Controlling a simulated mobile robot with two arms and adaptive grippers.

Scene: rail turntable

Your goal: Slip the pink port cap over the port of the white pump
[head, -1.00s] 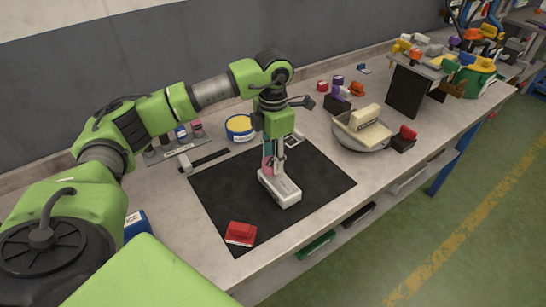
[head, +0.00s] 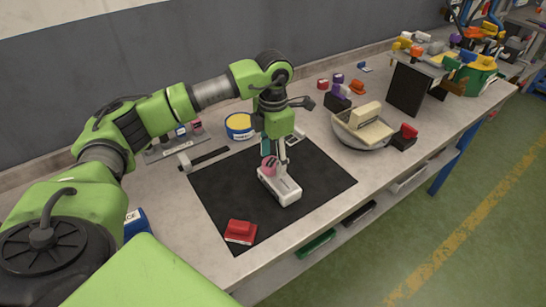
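The white pump (head: 285,190) lies on the black mat (head: 325,184), near its middle. The pink port cap (head: 269,163) is at the pump's far left end, where the port would be. It appears to touch the pump, but I cannot tell whether it is fully seated; the port itself is hidden. My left gripper (head: 275,158) points down right above this end. Its fingers look spread, one on each side of the cap, with the cap showing between and below them. My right gripper is not in view.
A red block (head: 240,231) lies on the mat's front left corner. A yellow-topped blue tin (head: 240,126), a black-handled hammer (head: 203,159) and a small rack (head: 178,146) stand behind. A grey bowl (head: 344,140) with cream blocks stands at right. The mat's right part is clear.

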